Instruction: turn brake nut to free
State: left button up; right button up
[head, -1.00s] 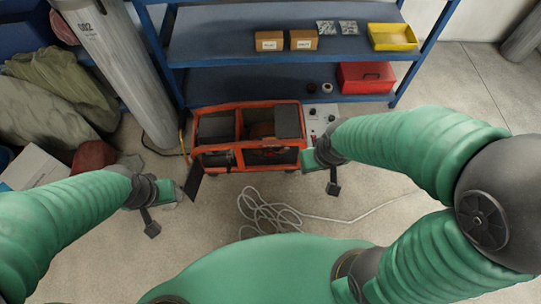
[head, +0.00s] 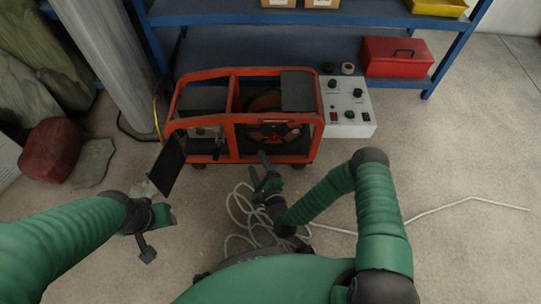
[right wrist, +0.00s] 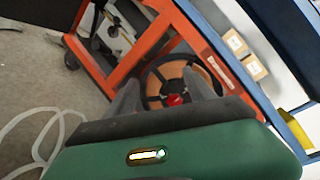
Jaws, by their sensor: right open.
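The brake nut seems to be the red hub (head: 272,134) at the centre of a dark spoked wheel inside the orange-framed machine. In the right wrist view the red hub (right wrist: 174,99) shows between my fingers, with the spoked wheel (right wrist: 182,80) around it. My right gripper (head: 265,168) is open and empty, in front of the machine and below the hub in the head view, apart from it. In the right wrist view my right gripper (right wrist: 165,92) has a finger on each side of the hub. My left gripper (head: 162,213) is at the lower left, its jaws unclear.
The orange frame (head: 200,73) surrounds the wheel, and a dark flap (head: 167,166) stands out at its left. A grey control box (head: 347,108) adjoins its right. White cable (head: 232,212) lies coiled on the floor. A blue shelf (head: 215,45) stands behind. Floor at right is mostly clear.

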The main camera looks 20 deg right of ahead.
jog(key=s+d+f+m+h+b, duration=0.35)
jog(key=d+f+m+h, duration=0.2)
jog(key=f+m, duration=0.3)
pick_arm(q)
jog(key=s+b+x, duration=0.3)
jog(key=b+x, duration=0.4)
jog(key=x, duration=0.6)
jog(key=shift+w+d+f, duration=0.2)
jog(key=shift+f, duration=0.3)
pick_arm(e)
jog(key=r+x, duration=0.2)
jog(key=x, duration=1.5)
jog(key=shift+w+d+r+t+h, duration=0.15)
jog(key=shift+w+r+t+h, duration=0.1)
jog(key=shift+t+h, duration=0.2)
jog(key=shift+c, duration=0.2)
